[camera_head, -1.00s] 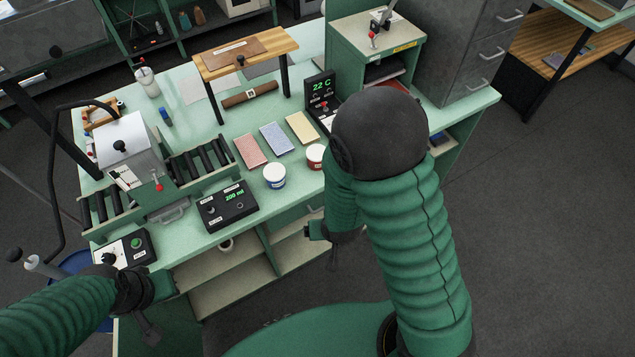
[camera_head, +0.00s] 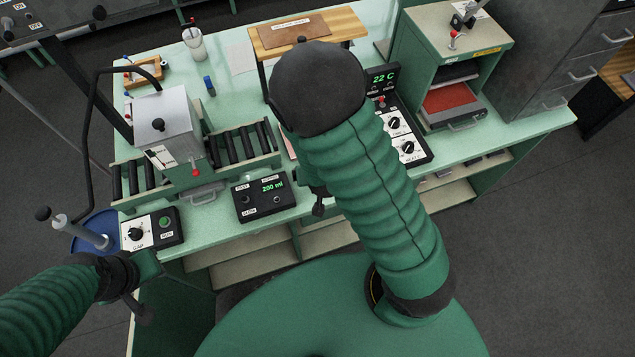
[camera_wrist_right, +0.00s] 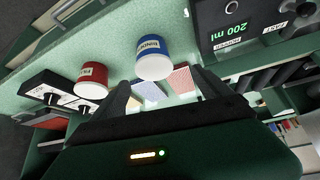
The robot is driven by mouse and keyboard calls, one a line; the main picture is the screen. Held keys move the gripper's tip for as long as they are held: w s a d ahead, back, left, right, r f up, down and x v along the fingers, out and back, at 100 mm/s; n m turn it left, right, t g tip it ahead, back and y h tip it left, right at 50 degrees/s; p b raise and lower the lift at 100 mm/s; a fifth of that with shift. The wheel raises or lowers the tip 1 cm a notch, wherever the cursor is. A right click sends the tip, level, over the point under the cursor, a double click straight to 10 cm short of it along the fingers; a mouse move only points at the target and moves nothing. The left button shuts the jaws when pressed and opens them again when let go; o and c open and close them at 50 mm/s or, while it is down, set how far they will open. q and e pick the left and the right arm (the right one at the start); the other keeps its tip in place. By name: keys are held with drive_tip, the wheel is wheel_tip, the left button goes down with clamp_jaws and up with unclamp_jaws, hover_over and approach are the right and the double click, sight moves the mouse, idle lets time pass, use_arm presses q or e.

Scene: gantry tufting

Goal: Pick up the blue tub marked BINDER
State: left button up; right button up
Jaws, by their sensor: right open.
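The blue tub (camera_wrist_right: 153,60) marked BINDER, with a white label band and pale top, stands on the pale green bench in the right wrist view. It is just beyond my right gripper (camera_wrist_right: 163,90), whose fingers are apart with nothing between them. In the head view my right arm hides the tub, and only a dark bit of the right gripper (camera_head: 318,204) shows below the forearm. My left gripper (camera_head: 145,292) hangs at the lower left, off the bench's front edge; its finger gap is unclear.
Coloured pads (camera_wrist_right: 181,80) lie near the fingers. The control box reading 200 ml (camera_head: 262,195) and the 22 C panel (camera_head: 398,125) flank the working spot. A roller unit (camera_head: 240,145) stands left.

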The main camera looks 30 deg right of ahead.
drive_tip(key=shift+b+x, duration=0.9)
drive_tip(key=shift+x, duration=0.3)
drive_tip(key=d+f, duration=0.1)
drive_tip(key=w+f+p, duration=0.1)
drive_tip(key=f, duration=0.1)
drive_tip(key=d+f, duration=0.1)
drive_tip(key=shift+w+d+f, duration=0.2)
drive_tip(key=shift+w+d, duration=0.15)
drive_tip(key=shift+a+p+x, duration=0.25)
drive_tip(key=shift+p+x, duration=0.05)
drive_tip(key=shift+x, duration=0.8)
drive_tip(key=shift+w+a+f, duration=0.15)
drive_tip(key=shift+w+a, duration=0.05)
drive_tip(key=shift+w, duration=0.05)
drive_tip(key=shift+c, duration=0.2)
drive_tip(key=shift+s, duration=0.1)
drive_tip(key=shift+c, duration=1.4)
drive_tip(key=shift+d, duration=0.2)
drive_tip(key=c, duration=1.3)
use_arm(q)
drive_tip(key=shift+d+x, duration=0.25)
drive_tip(key=shift+x, duration=0.85)
use_arm(e)
drive_tip(key=shift+a, duration=0.1)
drive_tip(key=shift+c, duration=0.2)
